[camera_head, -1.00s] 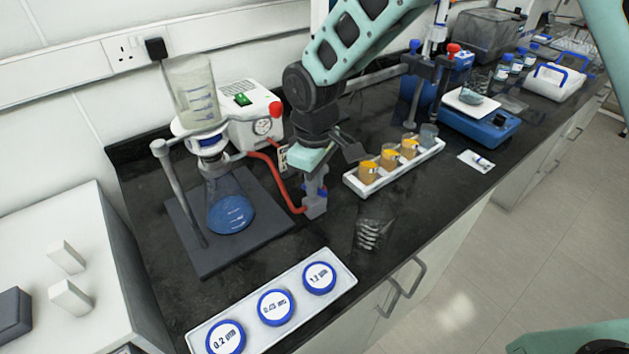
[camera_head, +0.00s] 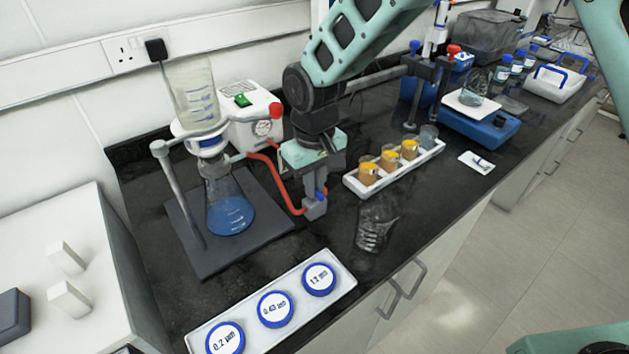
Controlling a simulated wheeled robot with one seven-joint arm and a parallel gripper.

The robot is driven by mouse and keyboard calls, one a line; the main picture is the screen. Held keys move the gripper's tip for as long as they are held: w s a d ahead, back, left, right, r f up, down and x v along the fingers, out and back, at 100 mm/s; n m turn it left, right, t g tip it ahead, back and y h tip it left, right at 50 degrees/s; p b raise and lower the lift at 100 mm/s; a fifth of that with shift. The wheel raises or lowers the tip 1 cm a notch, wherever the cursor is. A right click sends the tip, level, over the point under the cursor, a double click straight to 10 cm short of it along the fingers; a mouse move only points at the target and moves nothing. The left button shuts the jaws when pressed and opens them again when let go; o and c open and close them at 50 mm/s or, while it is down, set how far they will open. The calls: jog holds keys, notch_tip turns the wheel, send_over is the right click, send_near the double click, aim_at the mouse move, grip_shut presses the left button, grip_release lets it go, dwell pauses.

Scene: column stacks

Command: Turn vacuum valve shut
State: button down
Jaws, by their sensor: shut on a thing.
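My gripper (camera_head: 317,191) points down over the vacuum valve and is shut on its handle, most of which the fingers hide. A little blue shows beside the fingertips. The grey valve body (camera_head: 315,209) stands on the black bench just below the fingers. A red hose (camera_head: 280,178) runs from the valve to the filter flask (camera_head: 230,207), which holds blue liquid under a clear funnel (camera_head: 193,90).
A white rack (camera_head: 398,169) with several small beakers stands close to the right of my gripper. A tray (camera_head: 340,283) of blue-rimmed filter discs lies in front. A clear object (camera_head: 374,235) lies on the bench front right. The clamp stand (camera_head: 165,160) is left.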

jog(key=c, duration=1.5)
grip_release()
